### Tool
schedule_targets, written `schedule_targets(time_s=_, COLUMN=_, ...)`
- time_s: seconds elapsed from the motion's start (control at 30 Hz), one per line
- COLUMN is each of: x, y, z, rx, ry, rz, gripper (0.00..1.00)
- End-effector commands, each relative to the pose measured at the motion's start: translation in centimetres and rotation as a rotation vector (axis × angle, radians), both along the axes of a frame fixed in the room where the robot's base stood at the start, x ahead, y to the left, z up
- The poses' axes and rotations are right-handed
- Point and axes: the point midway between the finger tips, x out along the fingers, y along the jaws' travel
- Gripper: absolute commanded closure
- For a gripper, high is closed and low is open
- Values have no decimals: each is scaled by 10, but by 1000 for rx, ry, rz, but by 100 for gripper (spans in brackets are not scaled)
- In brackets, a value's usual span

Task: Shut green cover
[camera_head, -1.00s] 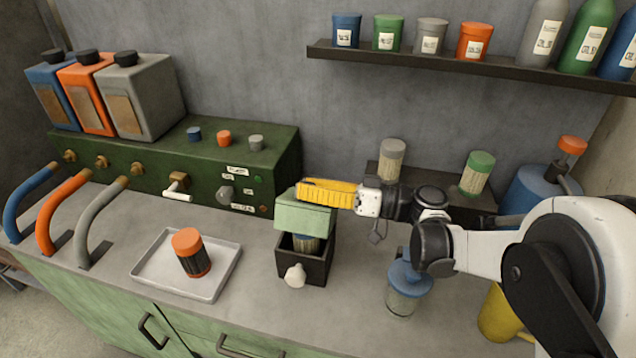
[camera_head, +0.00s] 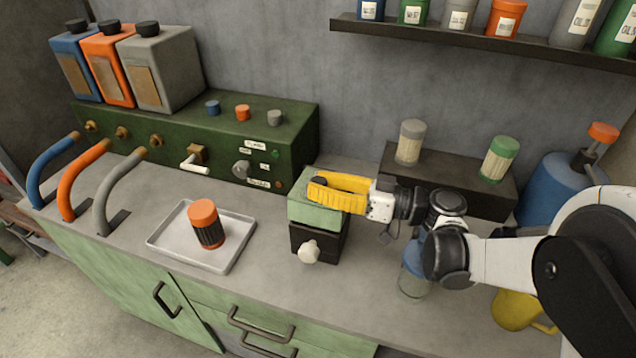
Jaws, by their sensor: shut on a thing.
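The green cover (camera_head: 314,214) lies low over the small dark box (camera_head: 318,238) on the counter. The cover looks level and the box's inside is hidden. A pale round knob (camera_head: 308,251) sticks out of the box's front. My gripper (camera_head: 322,190), with yellow fingers, reaches in from the right over the cover's top. It is shut on the cover, near a small dark part at its top; the exact contact is partly hidden by the fingers.
A white tray (camera_head: 162,238) with an orange-capped jar (camera_head: 206,226) lies to the left. A blue-lidded jar (camera_head: 412,282) stands under my arm. A dark riser (camera_head: 450,185) with two jars is behind. The green control box (camera_head: 225,150) stands behind left.

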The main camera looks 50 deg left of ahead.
Motion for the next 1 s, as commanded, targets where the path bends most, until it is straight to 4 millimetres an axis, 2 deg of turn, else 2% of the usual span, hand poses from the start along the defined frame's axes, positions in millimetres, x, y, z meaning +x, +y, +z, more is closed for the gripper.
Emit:
schedule_targets(time_s=0.13, x=1, y=-1, z=-1, rx=-3, ry=0, rz=-2, gripper=100)
schedule_targets(time_s=0.17, x=1, y=-1, z=-1, rx=-3, ry=0, rz=-2, gripper=70)
schedule_targets(time_s=0.23, x=1, y=-1, z=-1, rx=-3, ry=0, rz=-2, gripper=49)
schedule_targets(time_s=0.27, x=1, y=0, z=-1, rx=-2, ry=0, rz=-3, gripper=46)
schedule_targets(time_s=0.53, x=0, y=0, z=0, rx=-2, ry=0, rz=-1, gripper=46)
schedule_targets(time_s=0.63, x=0, y=0, z=6, rx=-1, ry=1, rz=-1, gripper=46)
schedule_targets(time_s=0.77, x=0, y=-1, z=27, rx=-1, ry=1, rz=-1, gripper=46)
schedule_targets(time_s=1.0, x=1, y=-1, z=75, rx=-2, ry=0, rz=-2, gripper=46)
